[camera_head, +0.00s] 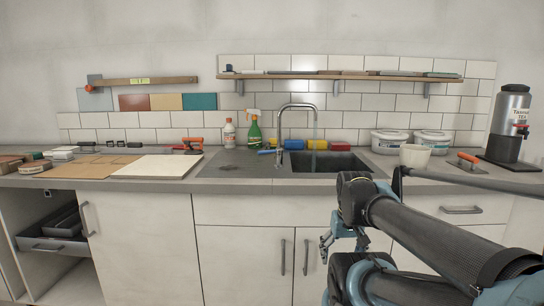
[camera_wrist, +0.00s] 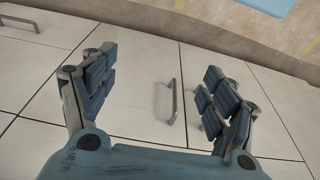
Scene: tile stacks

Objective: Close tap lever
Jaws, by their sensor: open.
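A chrome gooseneck tap (camera_head: 281,130) stands at the sink (camera_head: 345,167) in the head view; its lever is too small to make out clearly. A steel drink dispenser (camera_head: 512,108) with a small red and black tap (camera_head: 521,131) stands at the far right of the counter. My gripper (camera_head: 331,243) is below the counter's front edge, apart from both taps. In the wrist view my gripper (camera_wrist: 160,68) is open and empty, its fingers spread before the pale cabinet doors. Neither tap shows in the wrist view.
The counter (camera_head: 290,184) holds a spray bottle (camera_head: 254,131), white tubs (camera_head: 390,141), a white cup (camera_head: 415,156) and an orange-handled trowel (camera_head: 467,158). A bar handle (camera_wrist: 173,101) lies ahead between my fingers in the wrist view. A drawer (camera_head: 55,245) at the left stands open.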

